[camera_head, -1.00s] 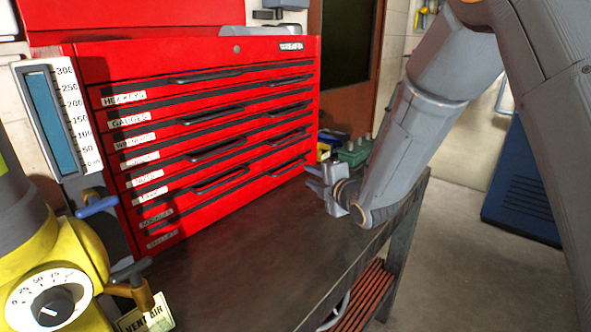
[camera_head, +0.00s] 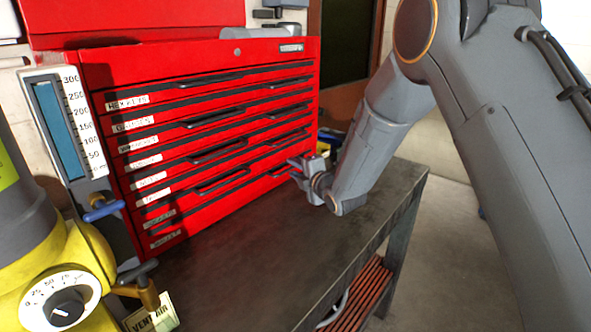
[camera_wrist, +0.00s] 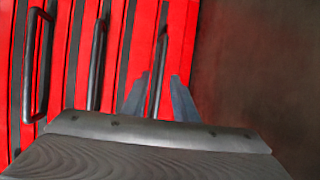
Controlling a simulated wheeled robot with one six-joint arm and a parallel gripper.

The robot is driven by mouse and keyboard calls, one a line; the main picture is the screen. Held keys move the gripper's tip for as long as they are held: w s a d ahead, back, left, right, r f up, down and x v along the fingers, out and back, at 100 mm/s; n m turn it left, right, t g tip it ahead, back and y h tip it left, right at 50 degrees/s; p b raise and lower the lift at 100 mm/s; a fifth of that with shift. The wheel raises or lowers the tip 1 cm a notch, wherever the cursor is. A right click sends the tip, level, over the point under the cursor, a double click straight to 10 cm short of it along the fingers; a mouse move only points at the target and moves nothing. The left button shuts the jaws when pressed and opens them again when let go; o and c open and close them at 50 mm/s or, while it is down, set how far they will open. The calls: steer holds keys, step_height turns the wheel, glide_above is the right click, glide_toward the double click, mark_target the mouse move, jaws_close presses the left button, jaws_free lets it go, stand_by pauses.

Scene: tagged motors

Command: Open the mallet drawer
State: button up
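The red tool chest (camera_head: 205,70) stands on the dark bench with several labelled drawers and dark bar handles. The lower labels, including the bottom one (camera_head: 165,239), are too blurred to read surely, so I cannot tell which drawer is the mallet drawer. The drawers look shut. My gripper (camera_head: 293,168) is at the chest's lower right front. In the wrist view my gripper (camera_wrist: 160,77) has its two fingers apart, with a dark handle (camera_wrist: 161,48) of the rightmost visible drawer between them. I cannot tell whether they touch it.
The bench top (camera_head: 270,240) is bare in front of the chest. A yellow device with a dial (camera_head: 66,307) and a tall gauge (camera_head: 66,125) stand at the left. Red slats (camera_head: 362,293) show under the bench.

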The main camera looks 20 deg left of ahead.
jaws_close()
stand_by(1.3)
